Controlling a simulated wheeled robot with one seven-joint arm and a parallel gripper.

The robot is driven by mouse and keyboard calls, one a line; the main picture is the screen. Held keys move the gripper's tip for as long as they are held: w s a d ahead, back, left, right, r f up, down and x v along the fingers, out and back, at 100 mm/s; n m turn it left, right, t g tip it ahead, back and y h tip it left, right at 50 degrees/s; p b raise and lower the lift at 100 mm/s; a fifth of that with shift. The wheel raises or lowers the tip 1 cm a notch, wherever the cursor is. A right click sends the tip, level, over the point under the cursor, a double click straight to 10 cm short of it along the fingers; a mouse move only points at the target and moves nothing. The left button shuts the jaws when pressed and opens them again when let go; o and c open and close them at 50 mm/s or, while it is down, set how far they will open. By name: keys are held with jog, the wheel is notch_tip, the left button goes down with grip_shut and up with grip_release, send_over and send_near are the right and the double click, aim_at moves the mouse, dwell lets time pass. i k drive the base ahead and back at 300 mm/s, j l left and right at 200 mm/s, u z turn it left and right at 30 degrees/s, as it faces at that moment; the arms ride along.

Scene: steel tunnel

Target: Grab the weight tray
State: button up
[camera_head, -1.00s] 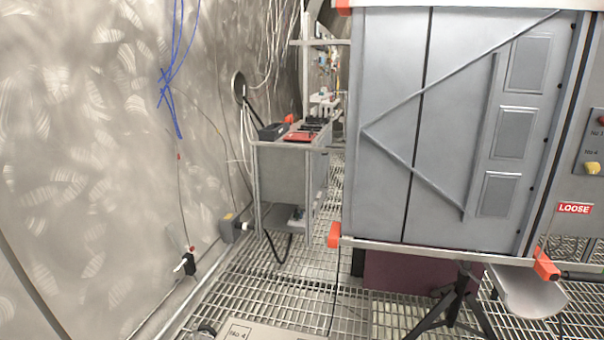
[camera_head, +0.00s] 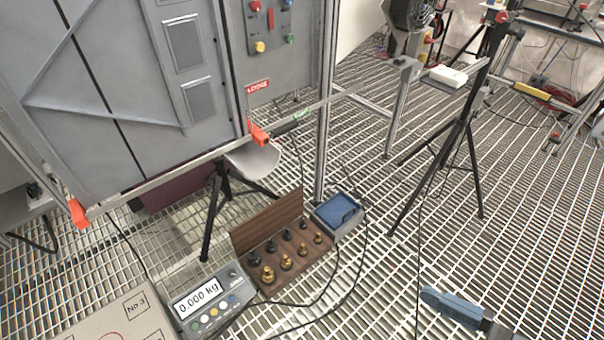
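An open wooden case (camera_head: 315,262) sits on the grating floor at the lower middle, its brown lid raised at the back. Several dark and brass weights (camera_head: 286,262) stand in it in rows. A grey curved pan (camera_head: 256,160) shows under the front edge of the large grey cabinet, behind the case; which of the two is the weight tray I cannot tell for sure. A scale (camera_head: 208,304) reading 0.000 kg stands left of the case.
A blue-lidded box (camera_head: 336,213) stands right of the case. Black tripods stand behind the case (camera_head: 215,205) and to the right (camera_head: 455,140). Cables cross the floor. A blue and grey object (camera_head: 452,307) is at the lower right. Grating (camera_head: 390,265) between is mostly clear.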

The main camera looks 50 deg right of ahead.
aim_at(335, 213)
jog(key=z, duration=1.15)
